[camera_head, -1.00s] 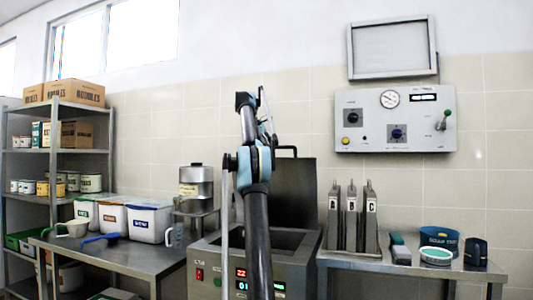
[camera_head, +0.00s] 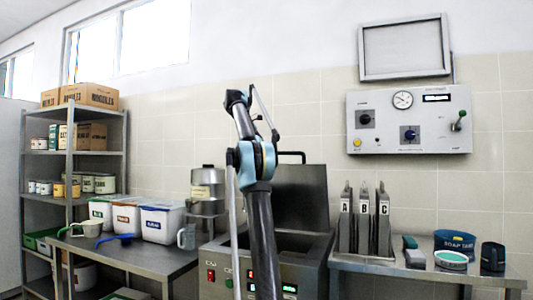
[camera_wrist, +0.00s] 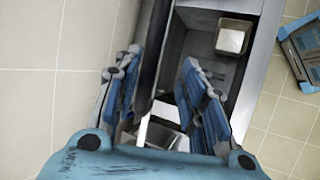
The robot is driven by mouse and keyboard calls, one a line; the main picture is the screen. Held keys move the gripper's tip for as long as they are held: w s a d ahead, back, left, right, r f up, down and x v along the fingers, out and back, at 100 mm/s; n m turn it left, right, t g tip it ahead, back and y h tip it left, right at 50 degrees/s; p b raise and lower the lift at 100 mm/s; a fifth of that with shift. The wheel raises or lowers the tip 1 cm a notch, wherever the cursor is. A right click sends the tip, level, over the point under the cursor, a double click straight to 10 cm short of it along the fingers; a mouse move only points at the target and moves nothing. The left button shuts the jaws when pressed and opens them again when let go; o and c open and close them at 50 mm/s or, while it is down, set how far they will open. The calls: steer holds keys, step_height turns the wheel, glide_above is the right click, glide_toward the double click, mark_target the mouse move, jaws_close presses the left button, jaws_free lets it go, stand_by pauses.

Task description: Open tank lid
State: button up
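The steel tank (camera_head: 318,270) stands in the middle of the head view, behind my arm. Its dark lid (camera_head: 305,197) stands raised at the tank's back, with a black handle (camera_head: 290,154) on top. The tank's opening shows below the lid, partly hidden by my arm. In the wrist view my gripper (camera_wrist: 160,72) has its two blue fingers spread apart with nothing held between them. Beyond the fingers I see a dark steel recess with a pale square-topped thing (camera_wrist: 231,40). I cannot tell whether the gripper touches the lid.
A side table (camera_head: 147,256) with lidded bins stands left, beside a steel shelf (camera_head: 71,130). A right-hand table (camera_head: 395,266) holds upright holders (camera_head: 364,222), a brush and a blue tub (camera_head: 455,245). A control panel (camera_head: 410,120) hangs on the wall above.

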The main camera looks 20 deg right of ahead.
steer(key=shift+s+a, duration=0.1)
steer(key=shift+a, duration=0.6)
steer(key=s+a+f+m+y, duration=0.2)
steer(key=s+a+f, duration=0.1)
steer(key=s+f, duration=0.8)
steer(key=s+a+f+m+y, duration=0.1)
steer(key=s+a+f+m, duration=0.45)
steer(key=s, duration=0.95)
steer(key=s+a+f+y, duration=0.1)
steer(key=s+f, duration=0.8)
steer(key=f, duration=0.4)
steer(key=s+a+f+m+y, duration=0.1)
steer(key=s+a+f, duration=0.1)
steer(key=s+f, duration=0.7)
steer(key=s+a+f+t+y, duration=0.1)
steer(key=s+a+f, duration=0.1)
steer(key=s+f, duration=0.7)
step_height(320, 180, down, 8)
steer(key=shift+r+y, duration=0.1)
steer(key=shift+y, duration=0.3)
steer(key=shift+w+m, duration=0.1)
steer(key=shift+m, duration=0.15)
